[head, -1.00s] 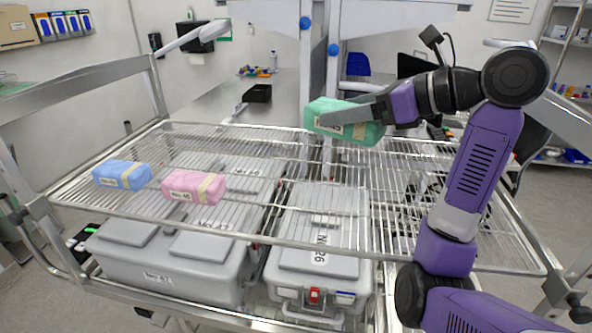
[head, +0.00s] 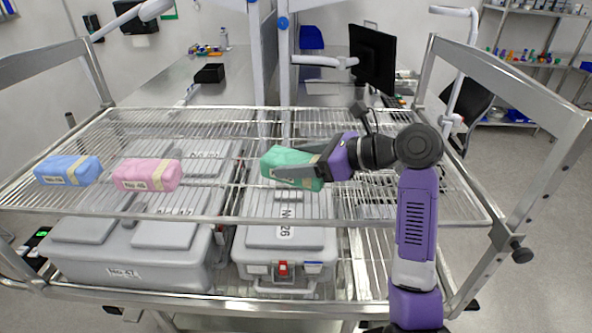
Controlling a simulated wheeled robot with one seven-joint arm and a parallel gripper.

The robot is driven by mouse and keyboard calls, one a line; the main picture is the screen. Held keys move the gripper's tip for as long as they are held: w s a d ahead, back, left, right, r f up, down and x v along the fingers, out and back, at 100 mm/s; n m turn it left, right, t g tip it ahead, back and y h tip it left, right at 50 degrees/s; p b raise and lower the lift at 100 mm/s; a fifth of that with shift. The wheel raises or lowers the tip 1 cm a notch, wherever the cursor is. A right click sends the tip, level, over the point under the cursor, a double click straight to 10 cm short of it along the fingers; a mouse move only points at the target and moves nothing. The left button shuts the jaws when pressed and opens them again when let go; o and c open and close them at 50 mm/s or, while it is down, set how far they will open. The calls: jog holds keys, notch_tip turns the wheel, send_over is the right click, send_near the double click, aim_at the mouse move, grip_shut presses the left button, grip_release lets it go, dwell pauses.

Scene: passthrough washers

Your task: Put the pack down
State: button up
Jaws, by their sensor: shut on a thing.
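The green pack (head: 281,163) with a beige band is held in my gripper (head: 298,172), which is shut on it. It is at or just above the upper wire shelf (head: 230,203) of the cart, right of the other packs. I cannot tell whether its underside touches the wires. A blue pack (head: 66,170) and a pink pack (head: 146,174) lie on the same shelf at the left.
Grey cases (head: 130,262) and (head: 285,245) one labelled 26 stand on the lower shelf. Metal side rails rise at the left and right (head: 520,80). Bare wire shelf lies between the pink and green packs and behind them. A monitor (head: 372,58) stands beyond.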

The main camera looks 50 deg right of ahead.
jog(key=shift+f, duration=1.35)
jog(key=o, duration=1.7)
jog(key=shift+f, duration=0.15)
jog(key=shift+c, duration=0.2)
jog(key=shift+s+r, duration=0.15)
jog(key=shift+r, duration=0.05)
jog(key=b+v, duration=0.1)
jog(key=v, duration=1)
jog(key=shift+s+d+r, duration=0.1)
jog(key=shift+s+r, duration=0.15)
